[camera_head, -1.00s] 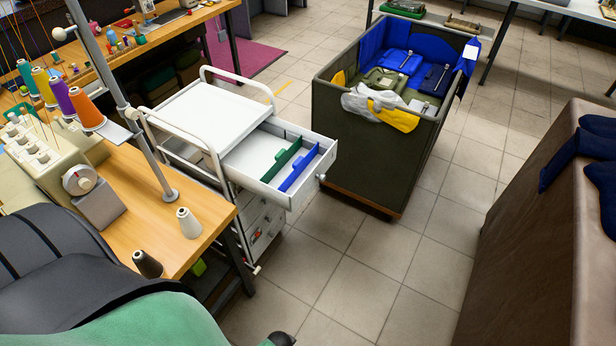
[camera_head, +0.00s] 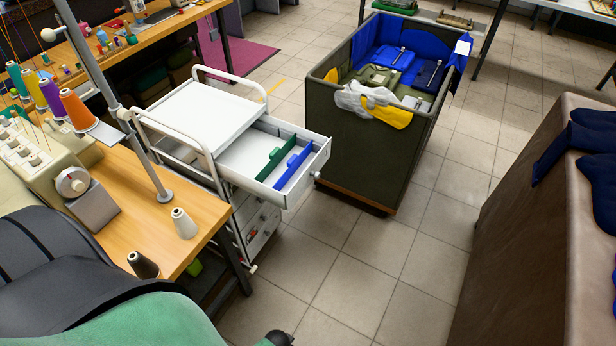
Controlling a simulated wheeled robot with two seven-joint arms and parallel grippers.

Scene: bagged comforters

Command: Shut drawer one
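The white drawer cart (camera_head: 203,117) stands beside the sewing table. Its top drawer (camera_head: 298,189) is pulled out toward the right, with a small round knob (camera_head: 317,175) on its front. A green divider (camera_head: 277,163) and a blue divider (camera_head: 294,166) stand inside the open drawer. The lower drawers (camera_head: 262,228) of the cart look closed, partly hidden under the open one. No drawer number is readable. Neither of my grippers shows in the head view.
A dark green bin (camera_head: 376,149) with blue and yellow cloth stands behind and right of the drawer. The wooden sewing table (camera_head: 170,205) with thread cones is at left, a dark chair (camera_head: 60,270) in front. A brown padded surface (camera_head: 530,240) is at right. Tiled floor (camera_head: 370,275) between is clear.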

